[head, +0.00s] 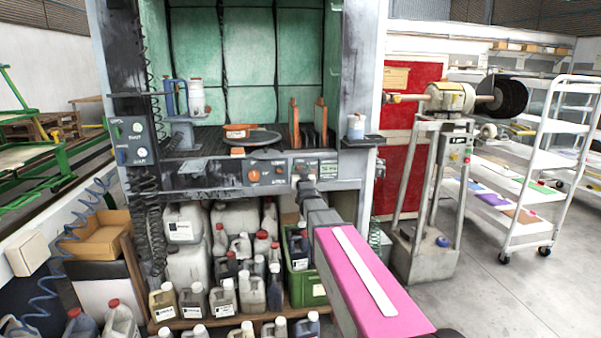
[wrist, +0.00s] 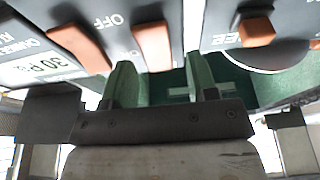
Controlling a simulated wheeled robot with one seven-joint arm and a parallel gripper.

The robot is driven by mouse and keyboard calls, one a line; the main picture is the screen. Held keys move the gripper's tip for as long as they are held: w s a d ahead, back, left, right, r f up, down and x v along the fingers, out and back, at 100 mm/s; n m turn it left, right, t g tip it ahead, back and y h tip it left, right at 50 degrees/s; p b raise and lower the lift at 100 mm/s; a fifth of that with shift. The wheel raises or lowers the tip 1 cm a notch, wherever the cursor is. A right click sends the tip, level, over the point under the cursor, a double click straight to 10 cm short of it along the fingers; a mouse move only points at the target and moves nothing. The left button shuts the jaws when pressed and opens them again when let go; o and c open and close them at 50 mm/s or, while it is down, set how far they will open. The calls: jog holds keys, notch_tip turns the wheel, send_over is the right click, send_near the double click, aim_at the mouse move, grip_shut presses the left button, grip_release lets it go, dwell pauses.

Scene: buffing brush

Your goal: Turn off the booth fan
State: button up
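The booth control panel (head: 225,177) runs along the front edge of the spray booth, with a red knob (head: 254,176) and small switches. In the wrist view, the panel fills the top, tilted. It shows an orange switch (wrist: 153,46) beside the letters OFF, another orange switch (wrist: 79,47) further left, and an orange knob (wrist: 256,29) at the right. I cannot tell which one works the fan. My gripper (wrist: 159,72) is open and empty, its two green fingers pointing at the panel near the OFF switch; contact is unclear. In the head view, my gripper (head: 304,180) covers part of the panel.
Above the panel is the booth shelf with a round turntable (head: 252,138). Below stand several bottles (head: 222,298) and a green crate (head: 298,283). A buffing machine (head: 450,97) on a stand and a white rack cart (head: 553,160) are at the right. Open floor lies at lower right.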

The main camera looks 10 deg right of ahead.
jog(key=v, duration=1)
jog(key=shift+s, duration=0.35)
jog(key=shift+f, duration=0.25)
jog(key=s+f+g, duration=0.5)
jog(key=f+g, duration=0.1)
jog(key=f, duration=0.4)
jog(key=s+f+g, duration=0.4)
jog(key=f+g, duration=0.2)
jog(key=f, duration=0.3)
jog(key=s+f+g, duration=0.4)
jog(key=s, duration=0.4)
jog(key=s+f+g, duration=0.4)
jog(key=s+g, duration=0.1)
jog(key=s, duration=0.4)
jog(key=shift+s+f, duration=0.2)
jog(key=shift+f, duration=0.05)
